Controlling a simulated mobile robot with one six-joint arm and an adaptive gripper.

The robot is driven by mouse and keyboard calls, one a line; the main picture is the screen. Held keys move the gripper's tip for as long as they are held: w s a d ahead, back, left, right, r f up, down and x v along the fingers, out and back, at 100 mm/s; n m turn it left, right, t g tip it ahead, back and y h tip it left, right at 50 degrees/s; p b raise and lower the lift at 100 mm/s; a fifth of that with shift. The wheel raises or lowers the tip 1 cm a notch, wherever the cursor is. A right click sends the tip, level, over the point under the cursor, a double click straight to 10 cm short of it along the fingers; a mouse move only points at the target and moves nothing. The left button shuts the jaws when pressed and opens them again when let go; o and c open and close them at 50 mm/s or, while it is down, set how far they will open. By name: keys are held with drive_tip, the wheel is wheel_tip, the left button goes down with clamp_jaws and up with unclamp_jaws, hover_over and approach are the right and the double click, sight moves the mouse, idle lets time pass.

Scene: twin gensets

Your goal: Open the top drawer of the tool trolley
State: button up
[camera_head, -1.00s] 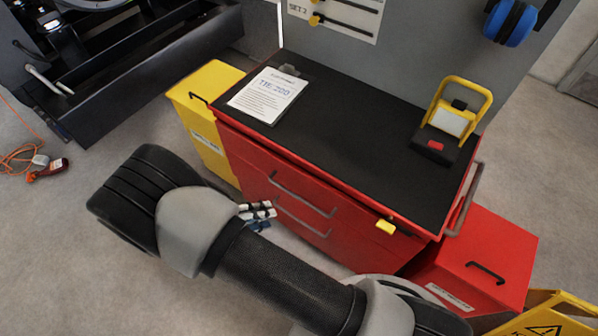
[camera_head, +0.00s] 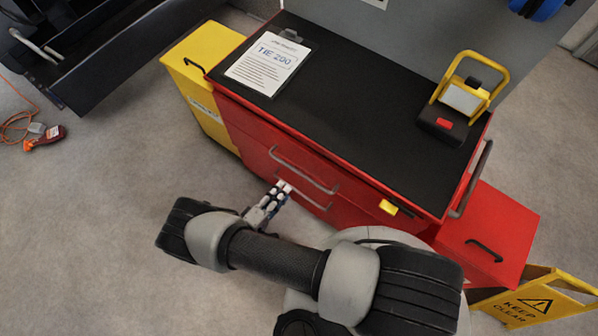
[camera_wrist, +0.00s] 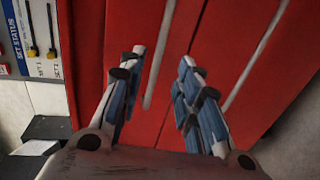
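The red tool trolley (camera_head: 250,133) stands in the middle of the head view with a black top. Its front has a top drawer with a grey bar handle (camera_head: 304,172) and a lower drawer with a similar handle (camera_head: 312,199). The drawers look shut. My gripper (camera_head: 283,190) is in front of the drawer fronts, near the left part of the handles. In the wrist view my gripper (camera_wrist: 165,66) is open and empty, its two fingers apart. One handle bar (camera_wrist: 159,55) lies between and beyond the fingers; the other (camera_wrist: 254,55) is to the right. Contact is not visible.
A clipboard (camera_head: 268,64) and a yellow-handled lamp (camera_head: 453,100) sit on the trolley top. A yellow box (camera_head: 207,50) stands left, a red box (camera_head: 490,235) right. A yellow caution sign (camera_head: 535,300) stands at lower right.

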sight(299, 172)
drive_tip(key=b+x, duration=0.1)
drive_tip(key=x, duration=0.9)
drive_tip(key=shift+w+d+f, duration=0.1)
drive_tip(key=shift+w+d, duration=0.1)
drive_tip(key=shift+w, duration=0.15)
drive_tip(key=shift+c, duration=0.5)
clamp_jaws()
